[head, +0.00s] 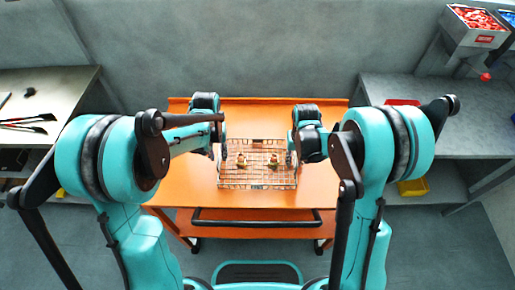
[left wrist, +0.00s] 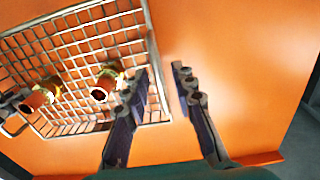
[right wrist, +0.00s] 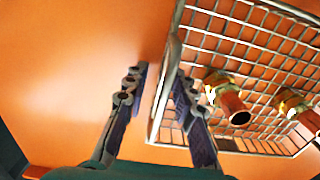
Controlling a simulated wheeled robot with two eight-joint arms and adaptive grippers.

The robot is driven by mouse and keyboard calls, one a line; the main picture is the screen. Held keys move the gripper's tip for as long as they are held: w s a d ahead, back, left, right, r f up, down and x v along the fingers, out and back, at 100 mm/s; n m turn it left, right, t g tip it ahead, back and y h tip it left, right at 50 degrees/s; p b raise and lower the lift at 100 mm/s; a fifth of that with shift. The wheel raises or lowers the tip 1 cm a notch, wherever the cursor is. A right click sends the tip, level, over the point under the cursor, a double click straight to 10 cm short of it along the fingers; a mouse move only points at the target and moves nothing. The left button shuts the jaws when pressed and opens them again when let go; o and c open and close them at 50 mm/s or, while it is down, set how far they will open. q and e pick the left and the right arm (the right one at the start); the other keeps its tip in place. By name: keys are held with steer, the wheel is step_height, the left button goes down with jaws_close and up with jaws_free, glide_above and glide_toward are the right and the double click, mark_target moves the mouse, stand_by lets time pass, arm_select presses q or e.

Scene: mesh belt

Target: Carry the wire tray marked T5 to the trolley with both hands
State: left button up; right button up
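The wire tray (head: 258,187) appears to rest on the orange trolley top (head: 260,118). It holds brass and copper pipe fittings (head: 274,160). No T5 mark is readable. My left gripper (left wrist: 163,80) is open at the tray's side wall; one finger is on the tray's inner side and the other is outside over bare orange. My right gripper (right wrist: 158,85) is open at the opposite wall, also with one finger on each side of the wire. Gaps show between both pairs of fingers. In the head view, my arms partly hide the fingertips.
The trolley has a dark handle bar (head: 256,222) at its near edge. A bench with tools (head: 28,122) stands at left. A grey bench (head: 458,125) with a yellow bin (head: 413,187) below it stands at right. A box of red parts (head: 476,28) is above it. Orange surface around the tray is clear.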

arm_select(q)
step_height(320, 180, up, 7)
steer(key=shift+r, duration=0.3)
arm_select(e)
steer(key=shift+r, duration=0.2)
step_height(320, 180, up, 12)
steer(key=shift+f, duration=0.2)
arm_select(q)
steer(key=shift+r, duration=0.1)
arm_select(e)
steer(key=shift+r, duration=0.1)
